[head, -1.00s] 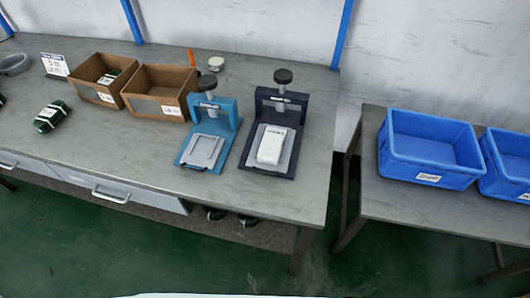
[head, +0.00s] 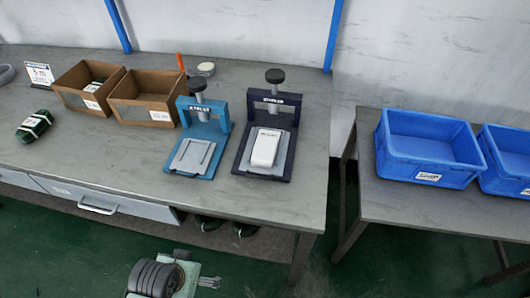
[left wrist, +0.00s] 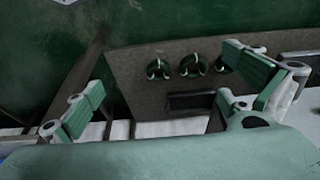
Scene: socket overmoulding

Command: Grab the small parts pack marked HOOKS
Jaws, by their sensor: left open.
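No label that I can read as HOOKS shows; the printing on the packs is too small. Dark bundles (head: 243,229) are partly hidden under the bench; several dark green rounded items (left wrist: 158,70) appear in the left wrist view. My left gripper (head: 210,282) is at the bottom of the head view, low in front of the bench. Its fingers (left wrist: 165,72) are spread and empty. My right gripper is not in view.
Two cardboard boxes (head: 140,112) stand at the back of the bench. A blue press (head: 193,157) and a dark press (head: 246,166) holding a white piece (head: 265,148) stand right of them. Blue crates (head: 424,174) fill the right table. Green floor (head: 330,275) lies open in front.

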